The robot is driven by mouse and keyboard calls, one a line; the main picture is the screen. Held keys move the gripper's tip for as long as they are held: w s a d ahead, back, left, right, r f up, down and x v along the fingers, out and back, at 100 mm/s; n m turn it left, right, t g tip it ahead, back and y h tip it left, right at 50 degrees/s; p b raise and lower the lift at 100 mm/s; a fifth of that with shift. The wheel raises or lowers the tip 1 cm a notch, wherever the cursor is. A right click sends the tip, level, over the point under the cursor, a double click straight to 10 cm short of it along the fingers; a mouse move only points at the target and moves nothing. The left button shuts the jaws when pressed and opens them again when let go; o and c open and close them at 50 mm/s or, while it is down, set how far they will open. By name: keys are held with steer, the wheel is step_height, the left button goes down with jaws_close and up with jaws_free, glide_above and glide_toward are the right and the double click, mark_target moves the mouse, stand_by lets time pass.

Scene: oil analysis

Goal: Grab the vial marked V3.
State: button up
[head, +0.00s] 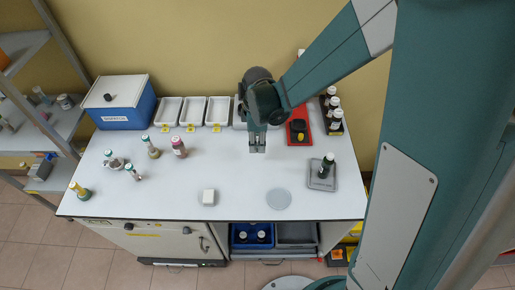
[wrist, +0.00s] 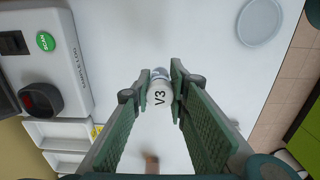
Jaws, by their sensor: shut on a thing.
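In the wrist view, the vial marked V3 (wrist: 160,98) has a white cap facing the camera with dark "V3" lettering. It sits between the two green fingers of my gripper (wrist: 159,82), which are shut on it, one on each side. Most of the vial's body is hidden below the cap. In the head view my gripper (head: 257,149) points down over the middle back of the white bench (head: 240,180), in front of the white trays. The vial cannot be made out clearly there.
A dark bottle (head: 327,160) stands on a grey plate device to the right. A red device (head: 299,126) and several dark bottles (head: 334,110) are behind it.

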steer(key=shift+r, duration=1.85)
